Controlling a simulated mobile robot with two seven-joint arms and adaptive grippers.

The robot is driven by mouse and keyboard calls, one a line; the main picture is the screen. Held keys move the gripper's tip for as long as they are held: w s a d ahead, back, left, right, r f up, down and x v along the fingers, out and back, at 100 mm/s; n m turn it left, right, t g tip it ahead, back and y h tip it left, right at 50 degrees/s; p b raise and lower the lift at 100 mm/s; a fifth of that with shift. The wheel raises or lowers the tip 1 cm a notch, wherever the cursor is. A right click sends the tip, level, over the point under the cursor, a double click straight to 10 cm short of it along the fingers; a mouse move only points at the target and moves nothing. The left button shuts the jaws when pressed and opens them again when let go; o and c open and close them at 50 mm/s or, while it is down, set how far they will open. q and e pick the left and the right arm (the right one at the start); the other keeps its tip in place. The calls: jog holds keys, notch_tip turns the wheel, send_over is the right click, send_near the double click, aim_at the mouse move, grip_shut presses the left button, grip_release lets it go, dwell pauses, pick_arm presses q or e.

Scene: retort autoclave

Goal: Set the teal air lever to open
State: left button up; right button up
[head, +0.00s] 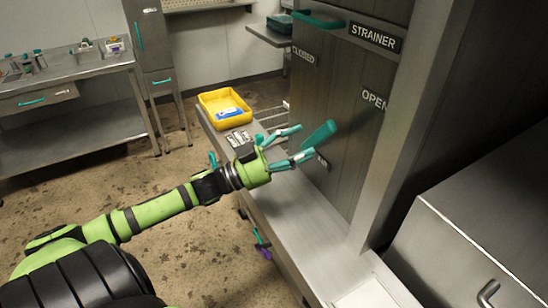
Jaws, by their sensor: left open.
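The teal air lever (320,134) is on the grey upright panel, just above a dark label (321,159) that seems to read AIR and is partly hidden. The lever slants up to the right. A CLOSED label (303,56) is at the panel's upper left and an OPEN label (374,99) at its right. My left gripper (305,142) reaches in from the left, its teal-tipped fingers apart, close to the lever's lower left end. I cannot tell whether they touch it. The lever's pivot is hidden. My right gripper is not in view.
A second teal lever (319,20) is beside the STRAINER label (375,37). A yellow bin (224,107) stands on the metal ledge (300,222) below the panel. A steel cabinet (480,225) is at the right. A bench (75,80) stands at the left, with open floor before it.

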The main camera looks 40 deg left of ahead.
pick_arm(q)
jog(key=v, duration=0.6)
jog(key=shift+s+f, duration=0.1)
dwell(0.5)
